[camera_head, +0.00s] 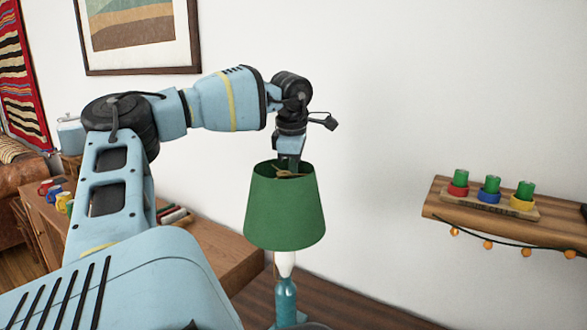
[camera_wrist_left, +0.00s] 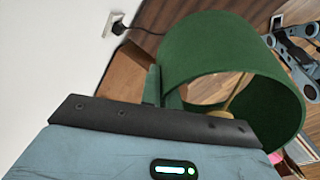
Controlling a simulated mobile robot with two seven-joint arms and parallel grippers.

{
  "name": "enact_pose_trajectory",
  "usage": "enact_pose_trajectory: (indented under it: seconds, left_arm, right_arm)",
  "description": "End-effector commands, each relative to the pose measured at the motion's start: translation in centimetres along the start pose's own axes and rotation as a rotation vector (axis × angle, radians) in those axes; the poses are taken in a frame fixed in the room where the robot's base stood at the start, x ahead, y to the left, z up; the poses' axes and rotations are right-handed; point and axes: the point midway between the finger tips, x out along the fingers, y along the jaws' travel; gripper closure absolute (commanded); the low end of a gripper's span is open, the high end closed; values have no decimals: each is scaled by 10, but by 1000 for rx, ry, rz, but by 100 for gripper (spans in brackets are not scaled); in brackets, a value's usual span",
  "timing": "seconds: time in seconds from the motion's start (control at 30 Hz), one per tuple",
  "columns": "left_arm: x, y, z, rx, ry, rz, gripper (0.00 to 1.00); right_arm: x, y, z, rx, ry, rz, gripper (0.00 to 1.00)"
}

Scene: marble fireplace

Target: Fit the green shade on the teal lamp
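The green shade (camera_head: 285,212) is upright with its wide rim down, directly above the teal lamp (camera_head: 286,298) in the head view. A white bulb-like part (camera_head: 284,264) of the lamp shows below the shade's lower rim; whether its top is inside the shade is hidden. My left gripper (camera_head: 289,166) reaches down to the shade's upper rim. In the left wrist view, its fingers (camera_wrist_left: 163,88) sit either side of the wall of the green shade (camera_wrist_left: 205,45), pinching it. A tan fitting (camera_head: 291,174) crosses the shade's top opening. My right gripper is not in view.
A wooden wall shelf (camera_head: 470,224) with several green cylinders in coloured rings is at right. A wooden cabinet (camera_head: 215,238) with coloured mugs stands behind my left arm. A wall socket (camera_wrist_left: 113,24) with a black plug shows in the wrist view. The wall around the shade is clear.

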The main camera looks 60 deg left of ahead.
Motion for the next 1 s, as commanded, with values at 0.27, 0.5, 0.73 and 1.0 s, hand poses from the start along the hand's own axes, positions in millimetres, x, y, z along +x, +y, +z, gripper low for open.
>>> enact_pose_trajectory:
  seconds: [0.27,0.5,0.73,1.0]
  left_arm:
    - [5,-1,0,0,0,1,100]
    - [11,-2,0,0,0,1,100]
    - [15,-3,0,-1,-1,0,100]
    - [21,-5,0,0,-1,0,100]
  right_arm:
    - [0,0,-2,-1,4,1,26]
    - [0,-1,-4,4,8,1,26]
    - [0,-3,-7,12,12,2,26]
    - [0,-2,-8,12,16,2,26]
